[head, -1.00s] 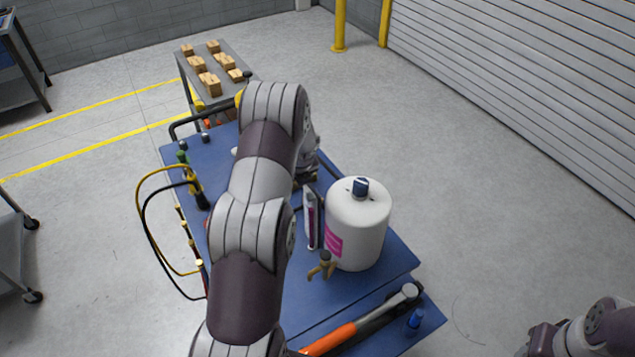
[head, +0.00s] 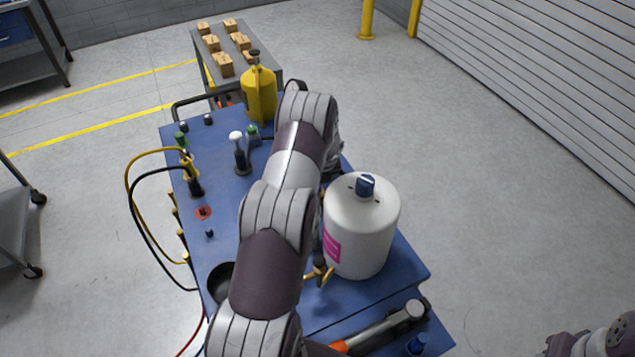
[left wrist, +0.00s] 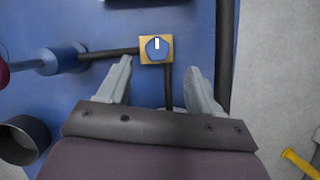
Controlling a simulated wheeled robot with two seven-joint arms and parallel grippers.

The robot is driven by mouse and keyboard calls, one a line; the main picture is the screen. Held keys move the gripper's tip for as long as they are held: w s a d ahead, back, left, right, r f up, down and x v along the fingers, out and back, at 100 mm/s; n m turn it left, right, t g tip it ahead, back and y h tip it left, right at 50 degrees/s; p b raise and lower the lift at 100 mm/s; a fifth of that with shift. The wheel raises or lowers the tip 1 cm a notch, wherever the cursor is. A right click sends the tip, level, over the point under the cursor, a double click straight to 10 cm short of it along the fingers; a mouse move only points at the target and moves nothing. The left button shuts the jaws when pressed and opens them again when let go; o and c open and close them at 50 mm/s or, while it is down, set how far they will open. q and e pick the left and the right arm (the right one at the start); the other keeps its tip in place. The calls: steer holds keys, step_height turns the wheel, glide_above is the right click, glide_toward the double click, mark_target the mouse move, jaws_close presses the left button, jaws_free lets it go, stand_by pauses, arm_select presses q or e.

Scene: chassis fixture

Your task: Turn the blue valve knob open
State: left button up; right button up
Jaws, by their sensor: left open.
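In the left wrist view, the blue valve knob (left wrist: 155,48) is round with a white mark and sits on a square brass-coloured block. The mark runs roughly up and down in the picture. Dark pipes (left wrist: 108,53) lead from the block to the left and downward. My left gripper (left wrist: 158,66) is open. Its two fingers stand on either side of the block's lower part, with gaps, and no contact shows. In the head view my left arm hides the valve knob and its own gripper. Only part of my right arm shows at the lower right corner.
A white tank (head: 360,235) with a dark blue cap stands on the blue cart top (head: 222,185), right of my left arm. A yellow bottle (head: 260,95) stands at the cart's far end. Hoses (head: 132,215) loop off the left side.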

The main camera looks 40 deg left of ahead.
arm_select(q)
steer(key=p+x, duration=0.1)
steer(key=x, duration=0.5)
steer(key=shift+s+a+f, duration=0.1)
steer(key=shift+s+a, duration=0.05)
steer(key=shift+a, duration=0.1)
steer(key=shift+f+p, duration=0.3)
steer(key=shift+f, duration=0.2)
steer(key=shift+a, duration=0.1)
steer(key=c, duration=1.1)
steer(key=shift+o, duration=0.2)
